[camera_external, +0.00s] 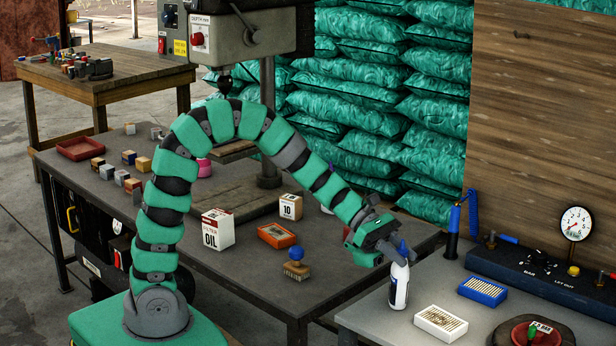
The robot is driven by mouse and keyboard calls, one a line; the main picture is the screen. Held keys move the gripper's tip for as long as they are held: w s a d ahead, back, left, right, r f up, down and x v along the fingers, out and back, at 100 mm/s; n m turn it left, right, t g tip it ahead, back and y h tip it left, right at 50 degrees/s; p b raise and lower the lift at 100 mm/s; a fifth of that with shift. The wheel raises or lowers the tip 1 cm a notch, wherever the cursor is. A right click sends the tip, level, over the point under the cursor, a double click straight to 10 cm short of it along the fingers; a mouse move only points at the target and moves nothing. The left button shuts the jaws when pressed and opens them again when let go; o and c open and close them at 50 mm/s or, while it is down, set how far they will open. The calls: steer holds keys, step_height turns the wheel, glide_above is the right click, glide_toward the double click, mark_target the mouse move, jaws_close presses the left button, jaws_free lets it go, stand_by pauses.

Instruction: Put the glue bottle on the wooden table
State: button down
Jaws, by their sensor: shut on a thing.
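The glue bottle (399,288) is white with a dark label and a blue top, and it is upright near the left edge of the grey table at the right. My gripper (397,252) is shut on its upper part, coming from the upper left. I cannot tell whether the bottle's base touches the tabletop. The wooden table (72,82) stands at the far left, behind the dark workbench, with several small tools and blocks towards its left side and free wood at its right.
The dark workbench (245,270) carries an oil box (218,229), an orange tray (276,236), a blue-knobbed brush (296,264), several small blocks and a drill press (240,30). The grey table (470,333) carries white and blue boxes and a pressure gauge. Green sacks are stacked behind.

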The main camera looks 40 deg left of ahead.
stand_by(0.3)
steer(key=c, duration=1.1)
jaws_free()
steer(key=shift+c, duration=0.2)
steer(key=shift+a+r, duration=0.2)
steer(key=shift+a, duration=0.05)
steer(key=p+v, duration=0.3)
steer(key=v, duration=0.8)
steer(key=shift+a, duration=0.3)
